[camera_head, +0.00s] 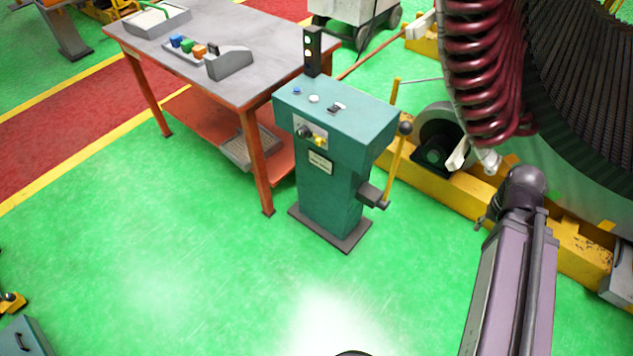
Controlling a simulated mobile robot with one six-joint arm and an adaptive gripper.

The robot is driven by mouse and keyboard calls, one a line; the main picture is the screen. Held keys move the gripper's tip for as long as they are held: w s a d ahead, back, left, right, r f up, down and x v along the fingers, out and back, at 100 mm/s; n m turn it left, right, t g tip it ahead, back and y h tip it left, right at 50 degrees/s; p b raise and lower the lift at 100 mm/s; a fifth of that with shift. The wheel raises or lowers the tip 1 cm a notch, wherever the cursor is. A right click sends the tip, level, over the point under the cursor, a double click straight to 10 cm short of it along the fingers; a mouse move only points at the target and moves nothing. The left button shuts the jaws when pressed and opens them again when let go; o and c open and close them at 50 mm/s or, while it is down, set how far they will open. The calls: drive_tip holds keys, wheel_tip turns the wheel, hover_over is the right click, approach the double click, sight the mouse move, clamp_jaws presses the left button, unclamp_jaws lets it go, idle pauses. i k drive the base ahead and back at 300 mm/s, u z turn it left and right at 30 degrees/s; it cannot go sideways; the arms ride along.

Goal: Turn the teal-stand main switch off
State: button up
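The teal stand (335,192) stands upright on a dark base plate, in the middle of the view. Its front face has a pale plate with a dark round knob (304,132) and a small yellow part (320,141). The top has a blue button (297,91), a white button (314,98) and a small black-and-white switch (337,108). I cannot tell which control is the main switch, or its position. A lever with a black ball (405,128) is at the right side. My gripper is not in view; only my arm links show at lower right, apart from the stand.
A grey-topped orange table (262,62) stands close behind and left of the stand. The large stator with red coils (485,75) and its yellow frame (567,226) are on the right.

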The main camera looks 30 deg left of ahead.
sight(302, 133)
drive_tip(key=u, duration=1.05)
drive_tip(key=i, duration=0.55)
drive_tip(key=z, duration=0.2)
